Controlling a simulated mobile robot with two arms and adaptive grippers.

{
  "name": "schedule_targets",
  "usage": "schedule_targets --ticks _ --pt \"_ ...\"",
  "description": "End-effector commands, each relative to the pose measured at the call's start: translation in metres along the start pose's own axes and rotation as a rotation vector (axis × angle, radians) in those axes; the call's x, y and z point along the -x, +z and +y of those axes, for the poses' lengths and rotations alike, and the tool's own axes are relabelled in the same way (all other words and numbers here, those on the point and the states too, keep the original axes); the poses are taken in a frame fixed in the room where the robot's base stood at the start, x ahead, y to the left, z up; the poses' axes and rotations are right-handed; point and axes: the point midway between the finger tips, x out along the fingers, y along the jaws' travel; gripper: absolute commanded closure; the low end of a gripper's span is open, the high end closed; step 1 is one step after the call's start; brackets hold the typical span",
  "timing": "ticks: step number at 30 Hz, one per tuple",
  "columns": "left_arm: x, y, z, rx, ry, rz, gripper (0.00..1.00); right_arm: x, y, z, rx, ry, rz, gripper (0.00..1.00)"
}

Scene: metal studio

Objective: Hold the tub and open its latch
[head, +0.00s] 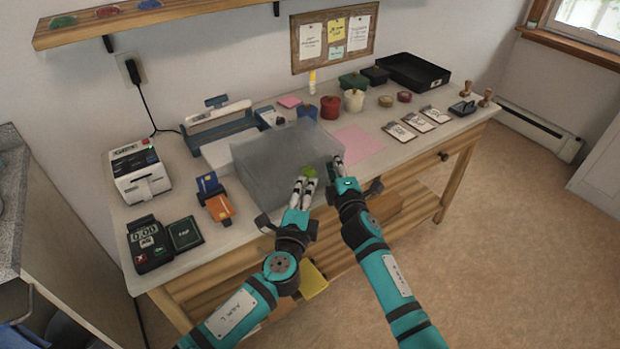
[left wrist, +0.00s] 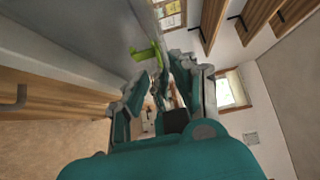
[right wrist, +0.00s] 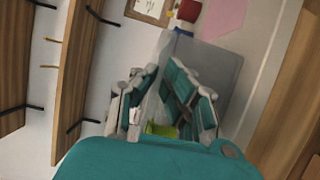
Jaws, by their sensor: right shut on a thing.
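The tub (head: 275,160) is a translucent grey box near the table's front edge; its grey side also fills the upper left of the left wrist view (left wrist: 85,35). Its green latch (head: 309,171) is on the front side, and shows bright green in the left wrist view (left wrist: 150,52). My right gripper (head: 338,163) is shut on the tub at its right end; the tub's grey wall (right wrist: 218,65) shows beside and between the fingers. My left gripper (head: 303,182) is in front of the tub, fingers apart and empty, with its tips just below the latch.
A label printer (head: 139,170) and a card reader (head: 150,243) stand left. A pink sheet (head: 358,142) and clipboards (head: 399,132) lie right.

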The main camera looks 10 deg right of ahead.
Motion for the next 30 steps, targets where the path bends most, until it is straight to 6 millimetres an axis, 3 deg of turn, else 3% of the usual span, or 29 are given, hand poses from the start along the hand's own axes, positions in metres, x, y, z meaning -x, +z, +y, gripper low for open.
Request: schedule_targets --ticks 3,9,22,28,30 --pt "-0.021 -0.001 -0.001 -0.003 0.000 0.000 0.73 0.000 0.000 -0.001 0.000 -0.002 -0.001 1.00" --pt "-0.041 0.000 0.001 0.000 0.002 0.001 0.73 0.000 0.000 -0.001 0.000 -0.002 -0.001 1.00" --pt "-0.047 0.000 0.001 0.001 0.002 0.001 0.73 0.000 0.000 -0.001 0.000 -0.002 -0.001 1.00" --pt "-0.047 0.000 0.001 0.001 0.002 0.000 0.99 0.000 0.000 -0.001 0.000 -0.002 -0.001 1.00" --pt "-0.047 0.000 0.001 0.001 0.003 0.000 1.00 0.000 0.000 -0.001 0.000 -0.002 -0.001 1.00"
